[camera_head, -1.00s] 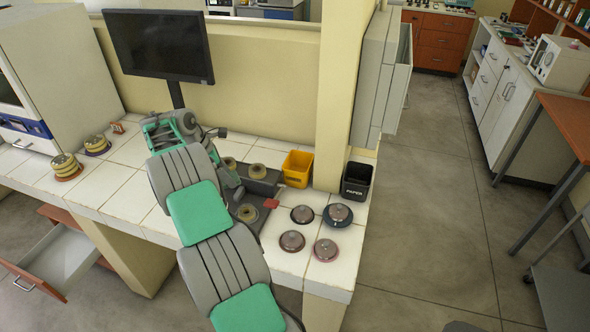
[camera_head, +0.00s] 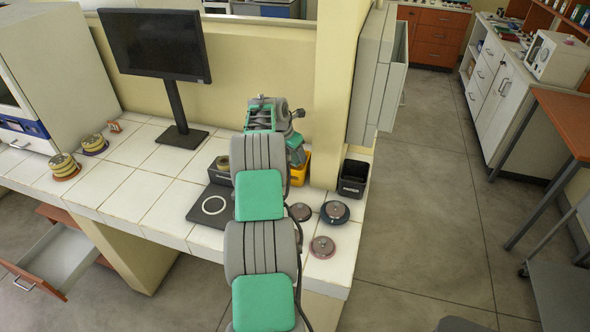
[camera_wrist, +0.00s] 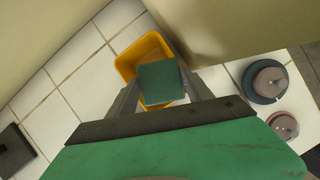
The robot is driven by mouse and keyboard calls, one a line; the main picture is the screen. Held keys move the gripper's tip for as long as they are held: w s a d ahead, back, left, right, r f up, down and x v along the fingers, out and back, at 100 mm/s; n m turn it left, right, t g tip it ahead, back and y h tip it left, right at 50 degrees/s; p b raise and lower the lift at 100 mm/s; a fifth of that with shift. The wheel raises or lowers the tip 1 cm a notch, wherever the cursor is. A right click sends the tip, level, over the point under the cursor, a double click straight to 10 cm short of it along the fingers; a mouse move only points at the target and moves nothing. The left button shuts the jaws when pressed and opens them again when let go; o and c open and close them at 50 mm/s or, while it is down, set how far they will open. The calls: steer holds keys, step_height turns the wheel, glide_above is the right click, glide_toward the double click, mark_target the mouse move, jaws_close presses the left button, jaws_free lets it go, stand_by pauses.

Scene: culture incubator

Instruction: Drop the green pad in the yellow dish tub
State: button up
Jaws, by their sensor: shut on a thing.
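The green pad (camera_wrist: 161,83) shows as a dark green square in the wrist view, held between the two fingers of my gripper (camera_wrist: 160,92). My gripper is shut on it. The yellow dish tub (camera_wrist: 128,64) lies below, and the pad is seen over its opening; the height between them is hard to judge. In the head view only part of the yellow tub (camera_head: 299,174) shows, behind my arm. My gripper and the pad are hidden there by my arm.
A black bin (camera_head: 353,178) stands right of the tub, by the pillar (camera_head: 339,90). Several round lidded dishes (camera_head: 322,247) sit near the counter's front right. A dark plate with a white ring (camera_head: 213,206) lies left of my arm. A monitor (camera_head: 160,45) stands behind.

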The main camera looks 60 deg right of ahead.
steer(key=shift+f, duration=0.45)
steer(key=o, duration=1.2)
steer(key=shift+o, duration=0.2)
steer(key=b+v, duration=0.2)
steer(key=v, duration=0.5)
steer(key=shift+a+r, duration=0.2)
steer(key=shift+r, duration=0.2)
